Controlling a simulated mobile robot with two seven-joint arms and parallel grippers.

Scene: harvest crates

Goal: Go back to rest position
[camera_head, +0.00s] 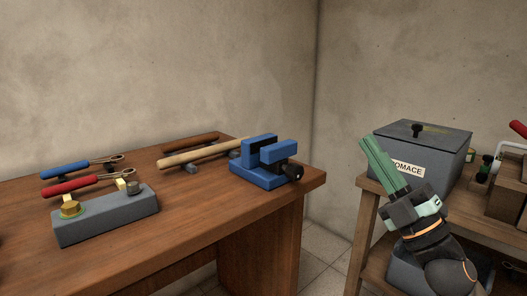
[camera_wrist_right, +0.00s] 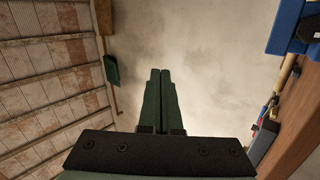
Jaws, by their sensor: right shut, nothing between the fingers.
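My right gripper (camera_head: 372,147) is raised at the right of the head view, in front of the lidded grey box. Its green fingers point up and to the left, and they are together with nothing between them. In the right wrist view the shut fingers (camera_wrist_right: 160,75) point toward a bare wall. My left gripper is in neither view.
A wooden table (camera_head: 190,235) at left holds a blue vise (camera_head: 262,174), a grey block (camera_head: 105,218) and several tools. A grey lidded box (camera_head: 445,145) labelled "POMACE" stands on a wooden shelf (camera_head: 365,188) at right. A gap separates table and shelf.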

